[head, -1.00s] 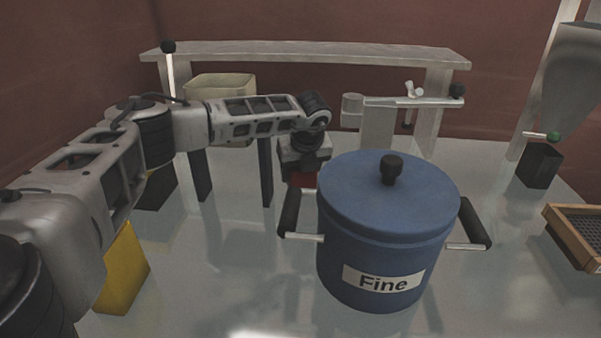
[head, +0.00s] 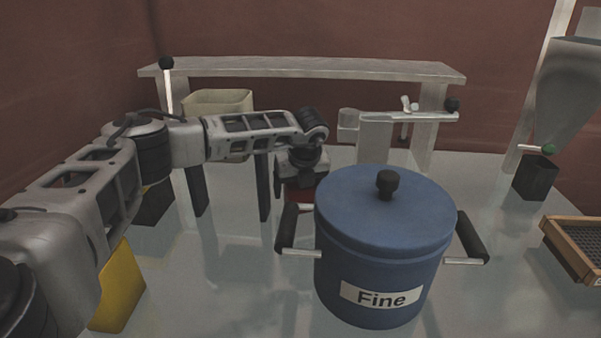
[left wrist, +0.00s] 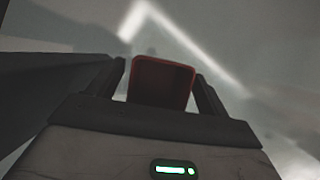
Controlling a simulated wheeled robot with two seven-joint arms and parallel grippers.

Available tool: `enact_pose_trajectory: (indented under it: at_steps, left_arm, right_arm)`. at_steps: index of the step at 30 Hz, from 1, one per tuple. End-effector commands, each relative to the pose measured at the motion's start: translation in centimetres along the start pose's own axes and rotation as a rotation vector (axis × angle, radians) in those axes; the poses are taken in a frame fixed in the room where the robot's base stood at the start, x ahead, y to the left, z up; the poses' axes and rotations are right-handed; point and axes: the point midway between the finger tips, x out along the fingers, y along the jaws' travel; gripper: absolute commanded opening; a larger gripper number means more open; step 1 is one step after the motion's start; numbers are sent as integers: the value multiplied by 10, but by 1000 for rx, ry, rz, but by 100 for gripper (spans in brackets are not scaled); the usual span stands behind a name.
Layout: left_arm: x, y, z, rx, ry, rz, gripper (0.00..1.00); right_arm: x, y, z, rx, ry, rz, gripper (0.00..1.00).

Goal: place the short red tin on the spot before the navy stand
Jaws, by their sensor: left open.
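The short red tin (head: 298,198) shows as a small red patch under my left gripper, left of the blue pot. In the left wrist view the red tin (left wrist: 162,84) stands between the two dark fingers of my left gripper (left wrist: 160,85). The fingers are open, one on each side of it, with narrow gaps. Dark upright legs (head: 264,188) below a beige bin, behind my forearm, may belong to the navy stand; I cannot tell for sure. The spot is not clearly visible. My right gripper is not in view.
A large blue lidded pot (head: 384,270) labelled "Fine" stands close to my left gripper, its handle (head: 286,229) nearest. A yellow block (head: 119,288) is at left, a wooden sieve (head: 570,243) at right. A grey bench (head: 310,68) spans the back.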

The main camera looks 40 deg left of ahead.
Motion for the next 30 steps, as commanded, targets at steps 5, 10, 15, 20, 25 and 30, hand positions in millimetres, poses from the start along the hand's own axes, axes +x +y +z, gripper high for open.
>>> enact_pose_trajectory:
  at_steps: [5, 10, 15, 20, 25, 30]
  left_arm:
    - [-35, -1, 0, 1, -2, -6, 78]
    - [-72, -1, 0, 0, -3, -5, 78]
    - [-98, 0, 0, 0, -2, -3, 78]
    - [-116, -1, 4, 1, -3, -4, 82]
    - [-147, -1, 24, 0, 0, -4, 82]
    - [-154, 0, 28, 0, 6, 1, 82]
  right_arm:
    - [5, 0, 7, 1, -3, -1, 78]
    - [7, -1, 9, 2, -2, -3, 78]
    - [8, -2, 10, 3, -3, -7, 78]
    - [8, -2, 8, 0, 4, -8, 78]
    - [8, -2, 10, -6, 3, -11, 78]
    - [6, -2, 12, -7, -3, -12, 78]
